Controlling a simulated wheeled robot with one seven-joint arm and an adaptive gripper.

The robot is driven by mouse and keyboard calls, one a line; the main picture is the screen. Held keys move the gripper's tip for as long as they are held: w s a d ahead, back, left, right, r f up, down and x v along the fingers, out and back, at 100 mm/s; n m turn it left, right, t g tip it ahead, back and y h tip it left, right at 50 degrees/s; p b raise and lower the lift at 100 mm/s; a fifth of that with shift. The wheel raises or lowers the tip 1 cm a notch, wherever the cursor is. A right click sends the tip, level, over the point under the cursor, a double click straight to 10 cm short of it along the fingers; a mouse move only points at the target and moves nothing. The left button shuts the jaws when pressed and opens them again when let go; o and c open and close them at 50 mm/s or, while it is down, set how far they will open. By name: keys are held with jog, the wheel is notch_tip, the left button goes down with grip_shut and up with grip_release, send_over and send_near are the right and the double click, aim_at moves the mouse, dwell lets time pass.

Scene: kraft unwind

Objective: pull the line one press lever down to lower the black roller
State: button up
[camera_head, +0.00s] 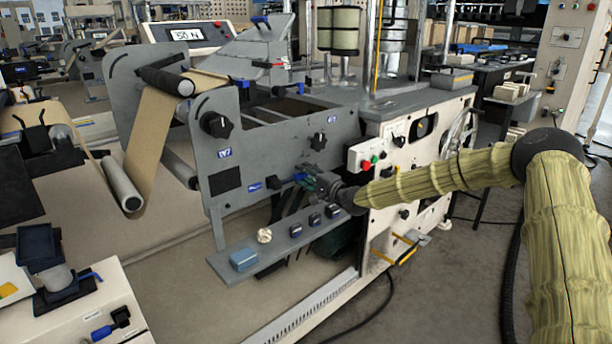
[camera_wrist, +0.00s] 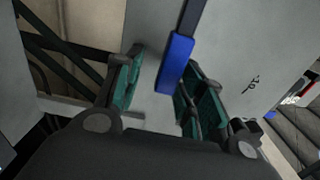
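The lever with a blue grip (camera_wrist: 175,63) shows in the wrist view, its dark shaft running up to the top edge. My gripper (camera_wrist: 164,78) is open, with one teal-padded finger on each side of the blue grip. The grip is nearer the right finger; I cannot tell whether they touch. In the head view my gripper (camera_head: 312,183) is at the front of the grey machine frame, and a bit of blue (camera_head: 299,177) shows by its fingertips. A black roller (camera_head: 167,80) lies across the top of the frame, above the brown paper web (camera_head: 152,130).
A grey shelf (camera_head: 290,240) with small blue-topped items and a pale knob (camera_head: 264,236) juts out below my gripper. A control box (camera_head: 372,158) with red and green buttons is close to the right. Black knobs (camera_head: 217,124) stick out from the frame.

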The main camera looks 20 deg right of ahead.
jog(key=shift+a+r, duration=0.1)
jog(key=shift+a, duration=0.05)
jog(key=v, duration=1.2)
dwell(0.5)
